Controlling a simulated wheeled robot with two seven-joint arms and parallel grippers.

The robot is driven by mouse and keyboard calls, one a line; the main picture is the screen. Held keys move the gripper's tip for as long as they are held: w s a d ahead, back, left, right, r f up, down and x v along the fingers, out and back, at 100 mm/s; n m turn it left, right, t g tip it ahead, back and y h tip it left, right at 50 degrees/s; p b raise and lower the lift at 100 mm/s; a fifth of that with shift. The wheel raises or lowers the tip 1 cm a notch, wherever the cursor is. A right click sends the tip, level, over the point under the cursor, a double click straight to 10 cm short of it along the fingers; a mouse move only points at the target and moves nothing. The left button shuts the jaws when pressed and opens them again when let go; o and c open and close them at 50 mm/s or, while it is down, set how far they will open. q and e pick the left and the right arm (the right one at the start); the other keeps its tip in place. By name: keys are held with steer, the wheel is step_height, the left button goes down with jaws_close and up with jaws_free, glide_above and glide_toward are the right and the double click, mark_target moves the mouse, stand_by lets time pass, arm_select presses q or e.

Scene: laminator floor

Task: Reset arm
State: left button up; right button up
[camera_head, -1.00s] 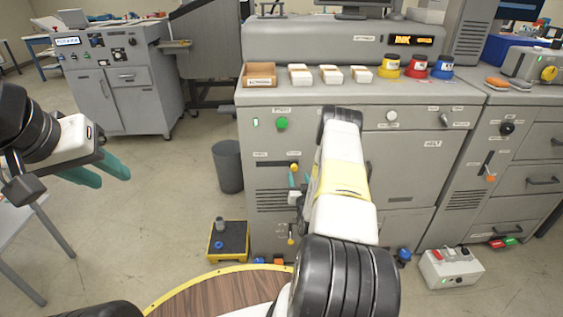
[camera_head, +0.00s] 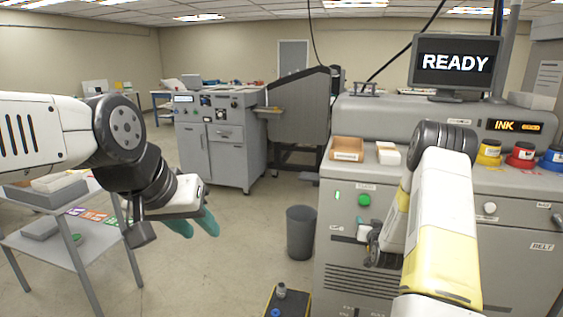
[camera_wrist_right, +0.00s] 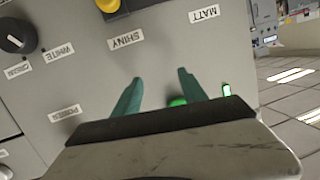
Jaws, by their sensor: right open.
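My left gripper (camera_head: 195,224) hangs over the open floor at left, its two teal fingers apart with nothing between them. My right arm reaches to the front of the grey machine (camera_head: 345,255). My right gripper (camera_wrist_right: 160,76) is open and empty in the right wrist view, its teal fingers spread before the machine's labelled panel. A green button (camera_wrist_right: 178,101) shows partly between the fingers, near the hand. In the head view the right gripper is small and partly hidden by its own arm, below the green button (camera_head: 364,200).
The panel carries a black knob (camera_wrist_right: 14,34) and a yellow knob (camera_wrist_right: 108,4). On the machine stand a cardboard tray (camera_head: 347,149), ink pots (camera_head: 519,155) and a monitor reading READY (camera_head: 456,62). A bin (camera_head: 300,232) and a table (camera_head: 75,247) stand on the floor.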

steer(key=shift+n+g+y, duration=0.3)
steer(key=shift+g+y, duration=0.2)
steer(key=a+r, duration=0.1)
steer(key=r, duration=0.4)
steer(key=a+r, duration=0.1)
steer(key=r, duration=0.2)
steer(key=shift+s+a, duration=0.15)
steer(key=shift+a, duration=0.2)
steer(key=s+a+r+n+g+y, duration=0.1)
steer(key=s+a+r+g, duration=0.1)
steer(key=s+a+r, duration=0.35)
steer(key=s+a+r+g, duration=0.1)
steer(key=s+a+r, duration=0.1)
steer(key=s+r, duration=0.55)
steer(key=s+a+r+g, duration=0.1)
steer(key=s+a+r, duration=0.1)
steer(key=s, duration=0.6)
steer(key=s+a+r+n+g+y, duration=0.1)
steer(key=s+a+r+g, duration=0.1)
steer(key=s, duration=0.7)
steer(key=s+a+r+g+y, duration=0.1)
steer(key=s+a, duration=0.3)
steer(key=s, duration=0.5)
steer(key=shift+s+r+n+g, duration=0.2)
steer(key=shift+r+n+g, duration=0.1)
steer(key=shift+r+g, duration=0.25)
